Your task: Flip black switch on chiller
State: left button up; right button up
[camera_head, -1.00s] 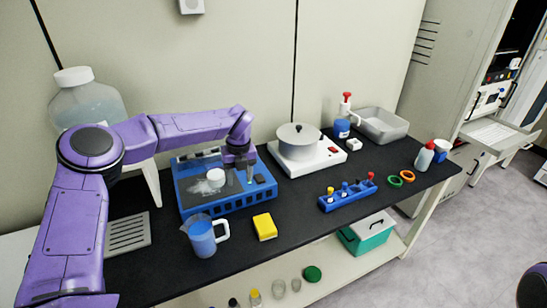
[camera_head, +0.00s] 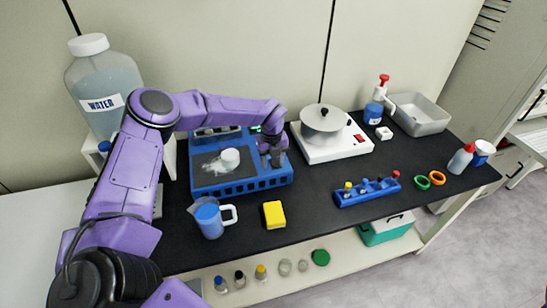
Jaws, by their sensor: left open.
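The chiller is a blue box (camera_head: 240,185) on the black bench top, with a frosted dark top and a white round cap (camera_head: 230,158) on it. A raised panel runs along its back edge, with a small green light (camera_head: 255,129) near its right end. My left gripper (camera_head: 271,160) points down over the chiller's right side, by the end of that panel. It is open and empty; whether its fingers touch the chiller I cannot tell. I cannot make out the black switch; my left gripper and wrist cover part of that area. My right gripper is out of view.
A white hotplate (camera_head: 340,152) with a grey pot (camera_head: 323,122) stands close to the right of my gripper. A blue-filled jug (camera_head: 209,220) and a yellow block (camera_head: 274,215) are in front. A water jug (camera_head: 104,85) stands behind my arm.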

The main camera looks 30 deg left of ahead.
aim_at(276, 165)
pick_arm(q)
jog(key=shift+g, duration=0.3)
jog(key=w+f, duration=0.2)
jog(key=w, duration=0.1)
jog(key=shift+w+d+f, duration=0.1)
jog(key=shift+w+f, duration=0.05)
jog(key=shift+f, duration=0.2)
jog(key=c, duration=0.3)
jog(key=shift+s+r, duration=0.25)
jog(key=shift+s, duration=0.1)
grip_shut()
jog(key=shift+w+f, duration=0.1)
jog(key=b, duration=0.2)
jog(key=g+h+b, duration=0.1)
jog(key=b, duration=0.1)
jog(key=shift+w+a+f+h+b, duration=0.2)
jog(key=shift+a+h+b, duration=0.1)
jog(key=shift+a+b, duration=0.1)
jog(key=shift+r+g, duration=0.2)
jog(key=shift+g, duration=0.1)
jog(key=shift+r+h+b, duration=0.2)
jog(key=shift+h+b, duration=0.1)
jog(key=shift+r, duration=0.1)
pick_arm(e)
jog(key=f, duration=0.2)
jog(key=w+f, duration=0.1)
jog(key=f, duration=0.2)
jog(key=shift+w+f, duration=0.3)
